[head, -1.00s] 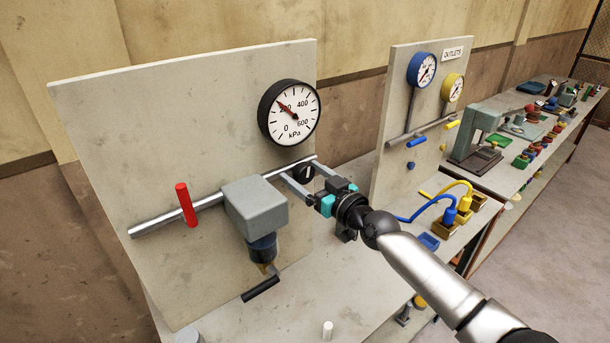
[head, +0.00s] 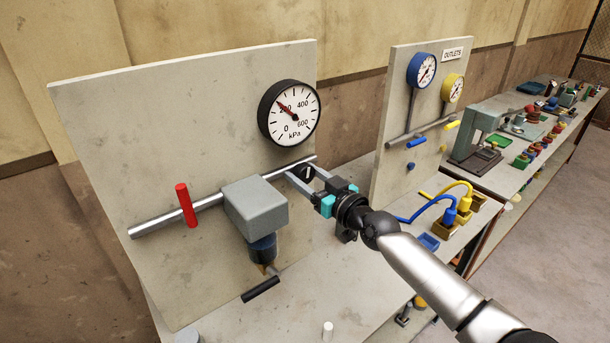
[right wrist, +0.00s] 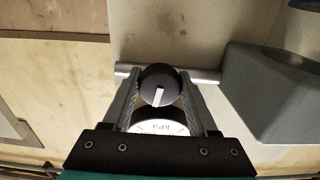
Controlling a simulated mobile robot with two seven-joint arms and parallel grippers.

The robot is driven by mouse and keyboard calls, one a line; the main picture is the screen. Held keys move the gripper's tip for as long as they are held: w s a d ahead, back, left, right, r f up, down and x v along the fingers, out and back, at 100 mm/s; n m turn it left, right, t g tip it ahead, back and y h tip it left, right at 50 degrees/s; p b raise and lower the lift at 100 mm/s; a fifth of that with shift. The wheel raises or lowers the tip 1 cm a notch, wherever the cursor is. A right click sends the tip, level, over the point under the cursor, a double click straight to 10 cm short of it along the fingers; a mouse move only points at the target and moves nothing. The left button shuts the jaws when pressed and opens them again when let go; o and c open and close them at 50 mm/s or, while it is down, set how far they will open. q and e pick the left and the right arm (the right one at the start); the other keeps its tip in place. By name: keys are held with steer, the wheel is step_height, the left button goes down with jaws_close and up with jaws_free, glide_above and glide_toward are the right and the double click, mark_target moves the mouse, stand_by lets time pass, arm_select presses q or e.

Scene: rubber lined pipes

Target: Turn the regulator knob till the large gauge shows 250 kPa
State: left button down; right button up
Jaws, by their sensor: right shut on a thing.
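The large gauge (head: 290,113) is a white dial with a black rim on the grey panel. Its needle points to the upper left, close to the 200 mark. The regulator knob (head: 304,172) is black and round with a white line, on the pipe below the gauge. My right gripper (head: 306,176) is shut on the knob, one finger on each side. In the right wrist view the knob (right wrist: 160,88) sits between the fingertips (right wrist: 160,90), its white line nearly upright in the picture. Part of the gauge face shows below it. My left gripper is not in view.
The silver pipe (head: 155,224) carries a red lever (head: 186,205) and a grey box (head: 255,207) with a dark bowl beneath, left of the gripper. A second panel (head: 388,110) with blue and yellow gauges stands to the right. Blue and yellow hoses lie below it.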

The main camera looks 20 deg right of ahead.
steer(key=shift+m, duration=2.5)
steer(key=o, duration=1.4)
steer(key=b+v, duration=0.1)
steer(key=v, duration=1.4)
steer(key=shift+s, duration=0.15)
